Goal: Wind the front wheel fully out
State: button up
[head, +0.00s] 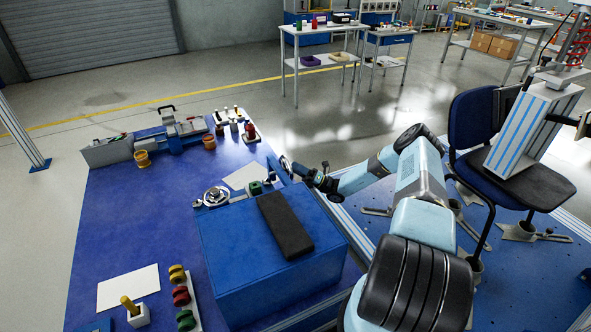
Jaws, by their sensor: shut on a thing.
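A small dark-rimmed wheel (285,164) stands at the far right corner of the blue box, at the end of my arm. My gripper (301,172) reaches it from the right and is shut at its rim. The fingers are small and dark here, so the exact grip point is hard to see. A second, silver handwheel (216,196) sits at the box's far left edge, away from my gripper. I cannot tell from this view how far either wheel is wound.
The blue box (240,270) carries a black pad (285,225). A small lathe-like machine (180,133) and pots stand on the blue bench (130,220). A chair (510,185) bearing a striped block (532,125) is right of my arm.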

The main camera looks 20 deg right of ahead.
jog(key=shift+f, duration=0.1)
jog(key=o, duration=1)
jog(key=shift+o, duration=0.2)
jog(key=v, duration=1.3)
jog(key=shift+d+f, duration=0.3)
